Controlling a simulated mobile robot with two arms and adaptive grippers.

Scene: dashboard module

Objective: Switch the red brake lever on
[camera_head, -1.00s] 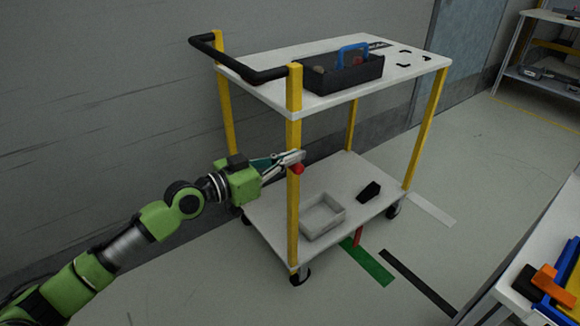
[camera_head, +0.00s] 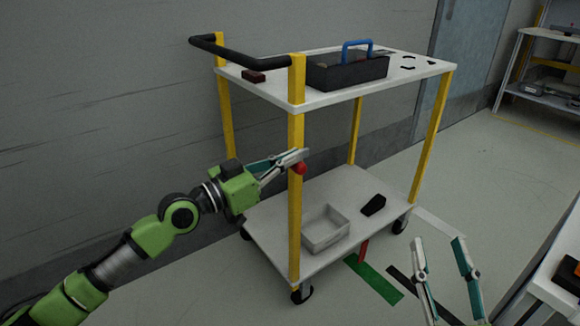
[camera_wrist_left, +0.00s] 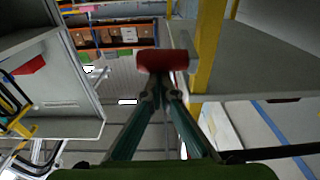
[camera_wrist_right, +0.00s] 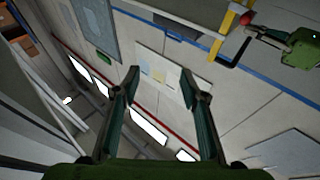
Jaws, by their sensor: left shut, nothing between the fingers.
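The red brake lever's round red end (camera_head: 301,169) shows beside the near yellow post of the cart (camera_head: 297,210). In the left wrist view the red piece (camera_wrist_left: 168,62) lies straight in front of the fingertips, close to or touching them; I cannot tell which. My left gripper (camera_head: 300,156) is shut and empty, its tips at the post just above the red end. It also shows in the left wrist view (camera_wrist_left: 160,88). My right gripper (camera_head: 440,243) is open and empty, right of the cart. It also shows in the right wrist view (camera_wrist_right: 160,80).
The cart's top shelf (camera_head: 300,97) carries a black toolbox (camera_head: 345,72) and a small dark red block (camera_head: 253,76). The lower shelf holds a grey tray (camera_head: 325,228) and a black wedge (camera_head: 373,205). A red upright piece (camera_head: 363,251) stands below the lower shelf. A workbench edge (camera_head: 545,290) is at right.

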